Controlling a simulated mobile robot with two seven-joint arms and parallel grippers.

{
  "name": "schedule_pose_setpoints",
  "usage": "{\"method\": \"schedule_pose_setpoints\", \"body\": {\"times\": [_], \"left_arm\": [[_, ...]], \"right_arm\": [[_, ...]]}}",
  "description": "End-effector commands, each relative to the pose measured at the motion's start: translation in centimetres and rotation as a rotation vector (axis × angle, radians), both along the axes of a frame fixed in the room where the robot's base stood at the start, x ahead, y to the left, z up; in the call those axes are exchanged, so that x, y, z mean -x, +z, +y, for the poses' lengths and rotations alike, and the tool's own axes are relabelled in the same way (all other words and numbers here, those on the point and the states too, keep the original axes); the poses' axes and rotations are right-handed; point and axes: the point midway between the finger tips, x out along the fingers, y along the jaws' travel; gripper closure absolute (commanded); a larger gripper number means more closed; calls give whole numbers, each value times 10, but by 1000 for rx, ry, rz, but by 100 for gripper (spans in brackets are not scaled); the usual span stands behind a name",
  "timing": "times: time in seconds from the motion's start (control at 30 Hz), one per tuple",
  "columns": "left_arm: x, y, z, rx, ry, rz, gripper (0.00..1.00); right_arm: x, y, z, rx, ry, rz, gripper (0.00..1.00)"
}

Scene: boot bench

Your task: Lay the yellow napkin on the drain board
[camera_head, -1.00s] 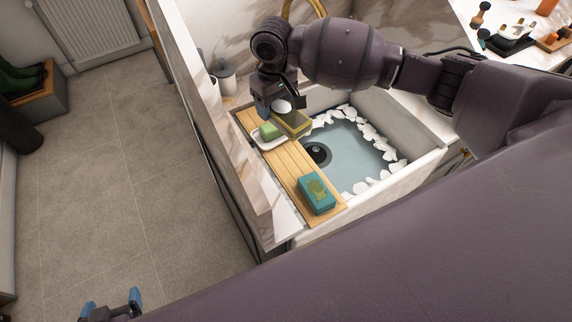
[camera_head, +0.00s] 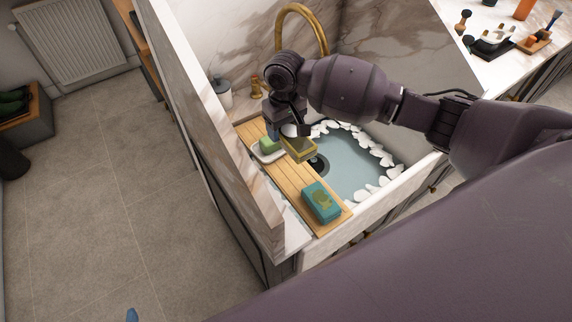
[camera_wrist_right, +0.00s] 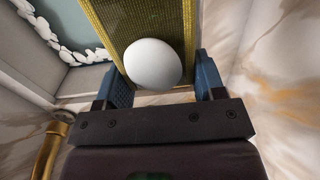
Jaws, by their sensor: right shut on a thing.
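The yellow napkin (camera_head: 299,149) is a thick, folded-looking block. My right gripper (camera_head: 286,133) is shut on it and holds it near the sink-side edge of the wooden drain board (camera_head: 285,180). Whether it touches the board, I cannot tell. In the right wrist view the napkin (camera_wrist_right: 120,28) has a woven surface and lies between the blue fingers (camera_wrist_right: 165,82). A white oval thing (camera_wrist_right: 153,63) sits against it there. Only one blue fingertip of my left gripper (camera_head: 132,315) shows at the bottom edge of the head view, so its opening is hidden.
A brass tap (camera_head: 303,13) stands behind.

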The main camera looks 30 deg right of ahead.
Motion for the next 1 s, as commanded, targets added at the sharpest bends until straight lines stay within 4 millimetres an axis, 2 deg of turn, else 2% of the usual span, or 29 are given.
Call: {"method": "schedule_pose_setpoints", "body": {"times": [0.03,0.2,0.4,0.73,1.0], "left_arm": [[0,-2,0,0,0,1,11],[1,-7,0,0,0,3,11],[1,-11,0,0,0,5,11],[2,-15,0,0,0,7,11],[3,-21,0,0,0,11,11]], "right_arm": [[0,-13,0,-1,-2,3,60],[0,-50,0,1,-1,4,60],[0,-86,0,0,0,1,60],[0,-108,0,-1,0,2,60],[0,-141,0,0,0,1,60]]}}
